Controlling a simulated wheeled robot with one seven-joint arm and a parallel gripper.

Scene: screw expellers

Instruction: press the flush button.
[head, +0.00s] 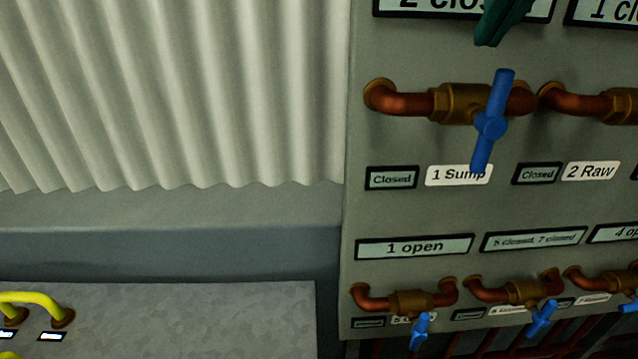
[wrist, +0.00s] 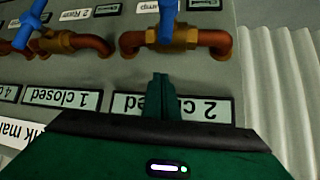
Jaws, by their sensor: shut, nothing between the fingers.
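No flush button can be made out in either view. My gripper (head: 489,38) shows as dark green fingers at the top of the head view, in front of the "2 closed" label (head: 440,7). In the wrist view my gripper (wrist: 159,76) is shut and empty, its fingers overlapping the same label (wrist: 219,110), which appears upside down. The fingertips are near the large valve pipe (wrist: 208,38) with the blue handle; I cannot tell whether they touch the panel.
The grey panel (head: 414,216) carries copper pipes, brass valves and blue handles (head: 490,125), with a "1 Sump" label (head: 458,174). Smaller valves (head: 410,302) sit below. Left are a corrugated wall (head: 170,90) and a grey box (head: 190,315) with a yellow pipe (head: 35,300).

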